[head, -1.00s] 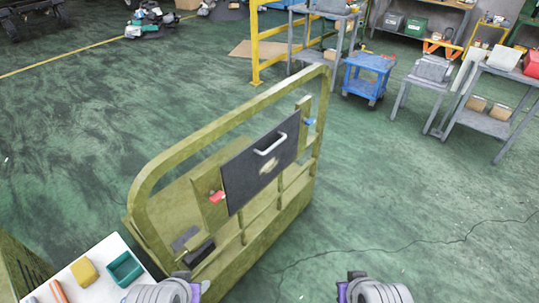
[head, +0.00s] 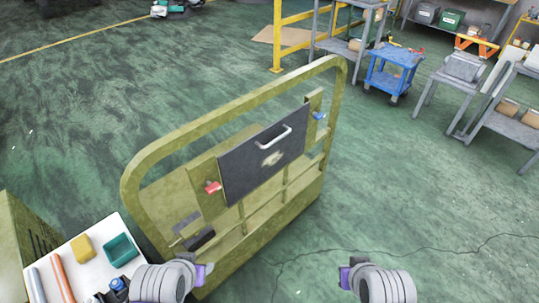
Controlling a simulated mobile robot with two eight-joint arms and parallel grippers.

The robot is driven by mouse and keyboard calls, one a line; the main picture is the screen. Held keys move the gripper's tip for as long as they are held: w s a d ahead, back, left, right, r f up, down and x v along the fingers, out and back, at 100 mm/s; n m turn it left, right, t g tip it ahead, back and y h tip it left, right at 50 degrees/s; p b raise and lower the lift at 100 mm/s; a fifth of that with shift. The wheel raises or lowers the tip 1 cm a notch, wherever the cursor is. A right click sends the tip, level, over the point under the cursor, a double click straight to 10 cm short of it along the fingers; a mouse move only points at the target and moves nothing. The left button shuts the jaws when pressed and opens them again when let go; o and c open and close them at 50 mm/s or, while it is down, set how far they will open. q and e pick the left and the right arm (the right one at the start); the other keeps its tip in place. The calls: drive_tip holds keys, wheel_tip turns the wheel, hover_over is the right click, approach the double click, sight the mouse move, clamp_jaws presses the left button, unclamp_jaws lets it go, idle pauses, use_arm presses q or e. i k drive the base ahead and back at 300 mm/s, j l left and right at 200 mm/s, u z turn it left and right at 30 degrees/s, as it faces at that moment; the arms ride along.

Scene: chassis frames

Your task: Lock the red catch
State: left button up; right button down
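The red catch (head: 213,187) is a small red piece on the left side of the olive-green chassis frame (head: 135,178), beside a dark panel (head: 240,172) with a pale handle. A blue catch (head: 319,115) sits on the frame at the panel's right side. My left gripper (head: 205,272) is low in the view, in front of the frame's lower left part and below the red catch, apart from it. My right gripper (head: 345,275) is at the bottom, right of the frame, over the floor. The fingers of both grippers are too small and foreshortened to show their opening.
A white-topped table (head: 88,262) at lower left holds a yellow block (head: 82,247), a teal container (head: 120,250) and rod-like tools. A blue cart (head: 392,72), grey tables and a yellow rail stand at the back. The floor right of the frame is clear.

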sight(211, 188)
drive_tip(key=i+l+u, duration=0.1)
drive_tip(key=u, duration=0.35)
drive_tip(key=i+l+u, duration=0.1)
drive_tip(key=u, duration=0.35)
drive_tip(key=k+l, duration=0.05)
drive_tip(key=l, duration=0.05)
